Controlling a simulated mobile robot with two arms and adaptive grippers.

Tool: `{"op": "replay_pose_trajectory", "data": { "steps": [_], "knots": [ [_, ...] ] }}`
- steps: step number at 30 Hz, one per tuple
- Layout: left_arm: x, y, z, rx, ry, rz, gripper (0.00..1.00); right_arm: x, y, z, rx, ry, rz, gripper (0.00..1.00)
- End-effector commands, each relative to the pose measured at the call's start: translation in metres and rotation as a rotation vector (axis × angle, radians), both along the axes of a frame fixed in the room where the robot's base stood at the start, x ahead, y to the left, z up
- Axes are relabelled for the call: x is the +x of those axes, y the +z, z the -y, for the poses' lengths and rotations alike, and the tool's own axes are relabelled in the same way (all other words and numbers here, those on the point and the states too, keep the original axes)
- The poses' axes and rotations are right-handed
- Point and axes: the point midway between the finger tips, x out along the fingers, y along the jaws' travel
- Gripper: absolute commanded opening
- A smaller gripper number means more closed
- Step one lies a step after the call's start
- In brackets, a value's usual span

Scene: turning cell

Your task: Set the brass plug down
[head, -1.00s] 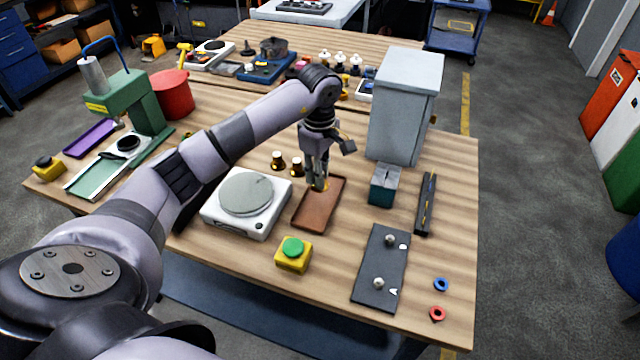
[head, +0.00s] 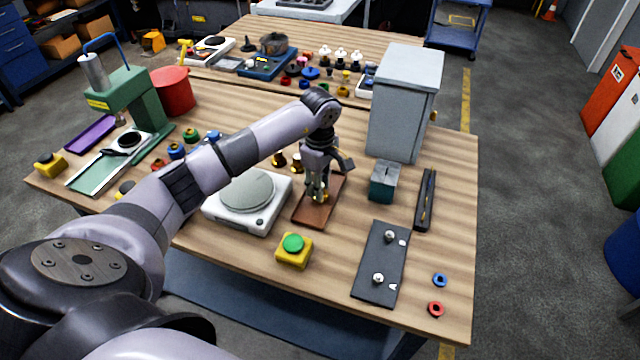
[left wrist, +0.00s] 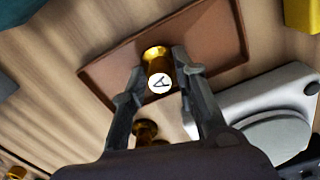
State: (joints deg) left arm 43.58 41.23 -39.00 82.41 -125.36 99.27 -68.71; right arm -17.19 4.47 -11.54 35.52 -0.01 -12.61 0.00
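The brass plug (left wrist: 155,58), with a white top marked "A", is between the fingertips of my left gripper (left wrist: 160,68) in the left wrist view. The fingers look closed against its sides. In the head view my left gripper (head: 317,198) points down over the brown tray (head: 311,215), and the plug is mostly hidden by the fingers. The tray's rim also shows in the left wrist view (left wrist: 240,35). I cannot tell whether the plug touches the tray floor. My right gripper is not in view.
Two more brass plugs (head: 279,160) stand behind the tray. A white scale (head: 240,219) is close on the left, a green button box (head: 293,252) in front. A teal block (head: 383,187), a grey cabinet (head: 403,110) and a dark plate (head: 380,270) are to the right.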

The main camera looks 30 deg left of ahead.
Motion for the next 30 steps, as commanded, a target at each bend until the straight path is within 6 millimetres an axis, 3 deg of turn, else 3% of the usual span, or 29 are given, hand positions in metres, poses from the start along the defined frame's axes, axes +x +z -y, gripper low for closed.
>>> {"op": "replay_pose_trajectory", "data": {
  "steps": [4, 17, 30],
  "knots": [
    [0.000, 0.000, 0.000, 0.000, 0.000, -0.001, 0.39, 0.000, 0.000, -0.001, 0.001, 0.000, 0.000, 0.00],
    [0.001, 0.009, 0.000, 0.000, 0.000, 0.002, 0.39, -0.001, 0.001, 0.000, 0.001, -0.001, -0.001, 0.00],
    [0.001, 0.097, 0.000, 0.001, 0.000, 0.004, 0.39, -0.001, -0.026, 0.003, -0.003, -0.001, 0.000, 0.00]
  ]
}}
